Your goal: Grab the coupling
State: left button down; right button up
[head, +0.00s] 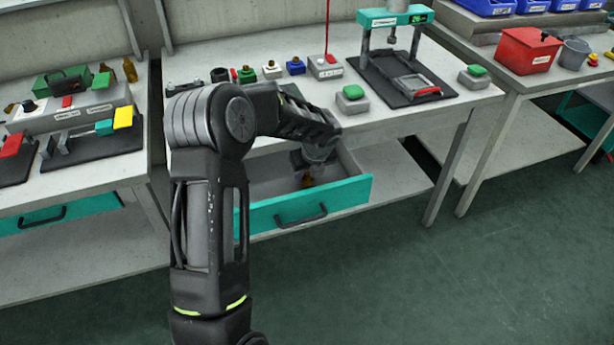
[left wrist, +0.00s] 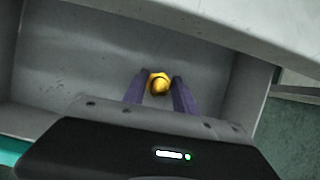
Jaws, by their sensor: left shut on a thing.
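The coupling is a small brass-yellow piece (left wrist: 159,84), low inside the open drawer. In the left wrist view it sits between the two purple fingers of my left gripper (left wrist: 160,92), which are shut on it. My right gripper is not in view.
The teal-fronted drawer (head: 310,205) is pulled out under the middle bench, its walls close around the gripper. A press (head: 395,20), a green button box (head: 352,98) and several small fittings stand on the bench top above. The green floor (head: 480,270) in front is clear.

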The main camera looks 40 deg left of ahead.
pick_arm(q)
notch_tip(320, 180, up, 10)
jog(key=shift+f+p, duration=0.25)
jog(key=shift+p, duration=0.2)
dwell(0.4)
